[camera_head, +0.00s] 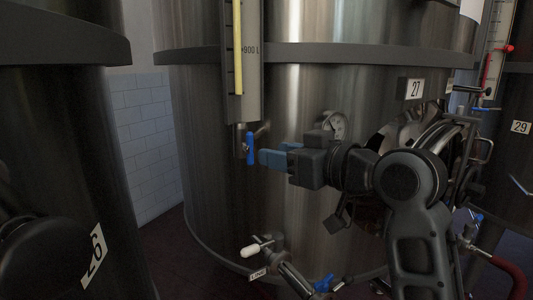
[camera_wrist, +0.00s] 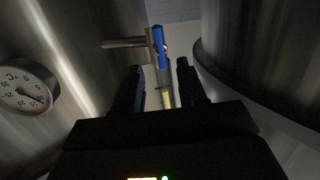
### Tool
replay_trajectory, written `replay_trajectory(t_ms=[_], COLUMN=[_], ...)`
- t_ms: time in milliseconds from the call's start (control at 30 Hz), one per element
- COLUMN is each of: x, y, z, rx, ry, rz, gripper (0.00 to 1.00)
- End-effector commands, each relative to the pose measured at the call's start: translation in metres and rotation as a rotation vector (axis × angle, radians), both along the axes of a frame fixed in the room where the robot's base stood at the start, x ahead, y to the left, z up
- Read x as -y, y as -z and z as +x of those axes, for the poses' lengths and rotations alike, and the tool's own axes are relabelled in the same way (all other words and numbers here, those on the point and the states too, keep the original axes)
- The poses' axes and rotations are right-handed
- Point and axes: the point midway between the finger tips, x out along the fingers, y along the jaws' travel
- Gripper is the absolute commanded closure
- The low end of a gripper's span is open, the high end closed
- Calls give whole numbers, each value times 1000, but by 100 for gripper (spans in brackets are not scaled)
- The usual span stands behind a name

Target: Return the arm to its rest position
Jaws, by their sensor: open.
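My gripper (camera_head: 275,155) is at the end of my arm, which reaches left across the front of the steel tank (camera_head: 215,190) labelled 27. Its blue fingers point at a small valve with a blue handle (camera_head: 250,148) below the level gauge (camera_head: 238,60). In the wrist view the blue handle (camera_wrist: 159,46) lies just beyond the two dark, separated fingertips (camera_wrist: 160,75). The fingers are open with nothing held between them. The handle appears close to the fingertips but apart from them.
A dial gauge (camera_head: 335,124) sits on the tank close behind my arm. A lower outlet with a white-tipped handle (camera_head: 251,250) projects below. Tank 26 (camera_head: 70,150) stands at left, and tank 29 (camera_head: 515,160) at right. A tiled wall (camera_head: 145,140) shows between tanks.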

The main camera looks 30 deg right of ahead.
Motion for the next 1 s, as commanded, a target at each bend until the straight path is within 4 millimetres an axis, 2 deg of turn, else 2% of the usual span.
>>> replay_trajectory(t_ms=[200, 733, 867, 1000], x=[4, 3, 1, -3], y=[-2, 1, 23, 67], z=[-13, -14, -19, -35], rx=[0, -3, -16, -39], ry=[0, 2, 22, 73], rz=[-1, 3, 33, 90], gripper=[59, 59, 59, 59])
